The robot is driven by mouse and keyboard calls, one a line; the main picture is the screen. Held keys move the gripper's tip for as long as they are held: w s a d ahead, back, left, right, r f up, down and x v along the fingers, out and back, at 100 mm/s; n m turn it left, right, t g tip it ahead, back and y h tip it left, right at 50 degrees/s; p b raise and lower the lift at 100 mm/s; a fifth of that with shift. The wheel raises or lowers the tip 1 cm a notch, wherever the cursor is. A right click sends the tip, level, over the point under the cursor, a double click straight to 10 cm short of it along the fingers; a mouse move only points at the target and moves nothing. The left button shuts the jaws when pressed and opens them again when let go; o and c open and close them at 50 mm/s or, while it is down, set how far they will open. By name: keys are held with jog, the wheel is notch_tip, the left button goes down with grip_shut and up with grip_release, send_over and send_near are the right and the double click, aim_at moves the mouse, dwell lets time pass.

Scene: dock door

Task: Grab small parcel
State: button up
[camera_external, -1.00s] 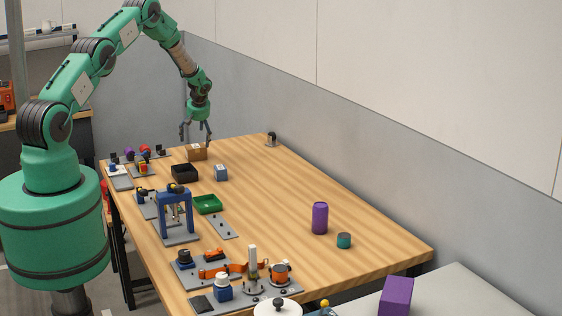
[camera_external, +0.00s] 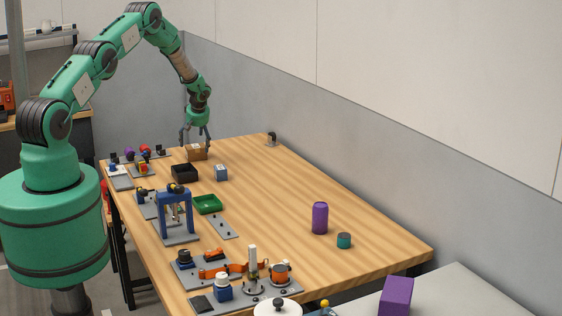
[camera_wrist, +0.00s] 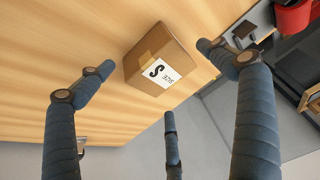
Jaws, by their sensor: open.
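The small parcel is a brown cardboard box (camera_external: 197,153) near the far end of the wooden table. In the wrist view the parcel (camera_wrist: 160,62) shows tape and a white label with a black S. My gripper (camera_external: 196,143) points down just above the parcel. In the wrist view my gripper (camera_wrist: 158,75) has its fingers spread wide, with the parcel between and beyond them. They look apart from the parcel; whether any finger touches it I cannot tell. My gripper is open and empty.
A black tray (camera_external: 184,173) and a blue-grey box (camera_external: 221,173) stand close in front of the parcel. Small parts on grey plates line the table's left edge. A purple cylinder (camera_external: 320,218) stands farther right. The wall (camera_external: 300,165) runs behind the table.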

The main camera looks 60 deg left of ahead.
aim_at(196, 146)
jog(key=shift+p+x, duration=0.5)
jog(key=shift+x, duration=1.55)
jog(key=shift+a, duration=0.15)
jog(key=shift+r, duration=0.1)
jog(key=c, duration=1.7)
